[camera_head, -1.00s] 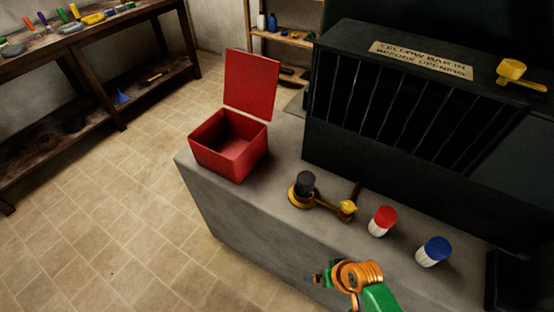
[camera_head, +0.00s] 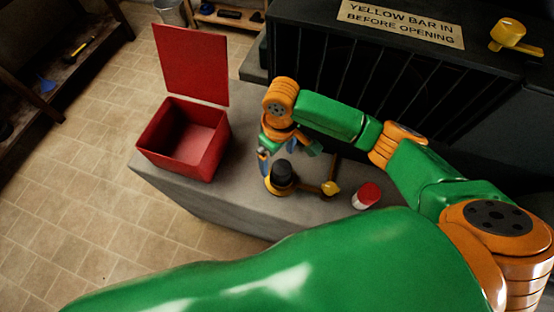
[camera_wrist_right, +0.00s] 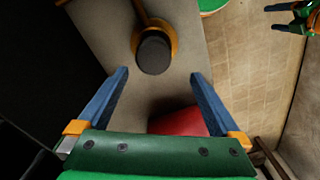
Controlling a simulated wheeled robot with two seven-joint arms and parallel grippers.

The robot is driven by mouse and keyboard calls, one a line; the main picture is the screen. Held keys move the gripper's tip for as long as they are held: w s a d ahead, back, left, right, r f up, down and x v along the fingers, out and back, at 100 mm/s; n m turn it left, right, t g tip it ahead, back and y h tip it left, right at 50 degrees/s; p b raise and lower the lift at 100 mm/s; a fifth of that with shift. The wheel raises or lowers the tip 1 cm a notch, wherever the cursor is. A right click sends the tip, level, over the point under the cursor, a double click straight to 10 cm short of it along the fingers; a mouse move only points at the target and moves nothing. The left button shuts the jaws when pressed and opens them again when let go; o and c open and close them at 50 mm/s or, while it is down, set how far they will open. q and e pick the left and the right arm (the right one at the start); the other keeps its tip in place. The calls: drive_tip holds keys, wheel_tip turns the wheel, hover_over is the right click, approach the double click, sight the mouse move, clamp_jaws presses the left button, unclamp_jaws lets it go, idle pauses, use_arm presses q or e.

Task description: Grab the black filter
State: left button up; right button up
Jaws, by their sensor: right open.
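The black filter (camera_head: 282,172) is a short dark cylinder upright on a round yellow-brown base on the grey counter. My right gripper (camera_head: 287,156) hangs just beside and above it, on its far side in the head view. In the right wrist view the filter (camera_wrist_right: 153,54) lies ahead, between the lines of the two blue fingers, beyond their tips. The right gripper (camera_wrist_right: 158,80) is open and empty, apart from the filter. My left gripper (camera_wrist_right: 282,18) shows small at the top right of the right wrist view, its fingers apart.
An open red box (camera_head: 185,150) stands left of the filter. A dark bar with a yellow knob (camera_head: 330,188) adjoins the base. A red-capped jar (camera_head: 366,196) stands to the right.

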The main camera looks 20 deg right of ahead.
sight(282, 167)
drive_tip(key=shift+w+d+f, duration=0.15)
drive_tip(key=shift+w+f, duration=0.05)
drive_tip(key=shift+f, duration=0.35)
drive_tip(key=shift+w+d+f, duration=0.1)
drive_tip(key=shift+w+f, duration=0.05)
drive_tip(key=shift+f, duration=0.35)
drive_tip(key=f, duration=0.1)
drive_tip(key=s+f, duration=0.1)
drive_tip(key=f, duration=0.2)
drive_tip(key=shift+s+d+f, duration=0.15)
drive_tip(key=shift+d, duration=0.2)
drive_tip(key=shift+f, duration=0.25)
drive_tip(key=shift+w, duration=0.2)
drive_tip(key=c, duration=1.5)
drive_tip(key=shift+r, duration=0.1)
